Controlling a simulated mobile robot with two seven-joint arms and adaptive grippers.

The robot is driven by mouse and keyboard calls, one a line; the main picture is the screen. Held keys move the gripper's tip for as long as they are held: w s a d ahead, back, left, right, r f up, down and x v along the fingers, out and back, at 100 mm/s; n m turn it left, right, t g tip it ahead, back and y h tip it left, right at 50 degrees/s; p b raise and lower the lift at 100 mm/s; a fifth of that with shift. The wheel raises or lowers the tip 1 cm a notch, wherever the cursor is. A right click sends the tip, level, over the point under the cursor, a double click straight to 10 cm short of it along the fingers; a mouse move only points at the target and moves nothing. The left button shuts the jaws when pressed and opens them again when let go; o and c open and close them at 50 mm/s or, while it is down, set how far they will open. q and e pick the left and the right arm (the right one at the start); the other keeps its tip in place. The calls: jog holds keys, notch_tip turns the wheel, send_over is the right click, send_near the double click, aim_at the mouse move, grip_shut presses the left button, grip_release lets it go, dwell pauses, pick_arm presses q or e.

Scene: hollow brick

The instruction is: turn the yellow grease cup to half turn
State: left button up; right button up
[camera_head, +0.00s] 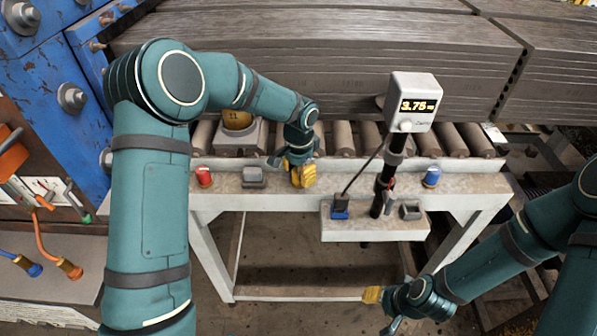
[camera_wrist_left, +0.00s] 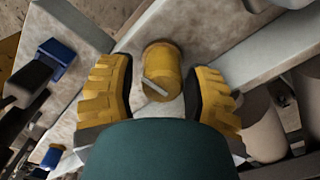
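The yellow grease cup (camera_wrist_left: 163,62) shows in the left wrist view as a short round cap on the pale bench rail, with a light grey bar across its near side. My left gripper (camera_head: 303,176) is at the rail in the head view and hides the cup there. In the left wrist view its two yellow ribbed fingers stand on either side of the cup, open, with a narrow gap on each side. My right gripper (camera_head: 376,308) is low at the lower right in the head view, away from the bench top; its opening is unclear.
A red cup (camera_head: 204,177) and a blue cup (camera_head: 431,177) sit along the same rail, with a grey block (camera_head: 253,178) near the red one. A post carries a display (camera_head: 413,102) reading 3.75. Rollers (camera_head: 343,138) and stacked hollow slabs (camera_head: 320,60) lie behind.

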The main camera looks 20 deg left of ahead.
pick_arm(q)
jog(key=shift+w+a+r, duration=0.1)
jog(key=shift+r, duration=0.1)
dwell(0.3)
jog(key=shift+w+r, duration=0.1)
jog(key=shift+r, duration=0.45)
jog(key=r, duration=0.6)
jog(key=shift+s+r, duration=0.25)
jog(key=shift+r, duration=0.05)
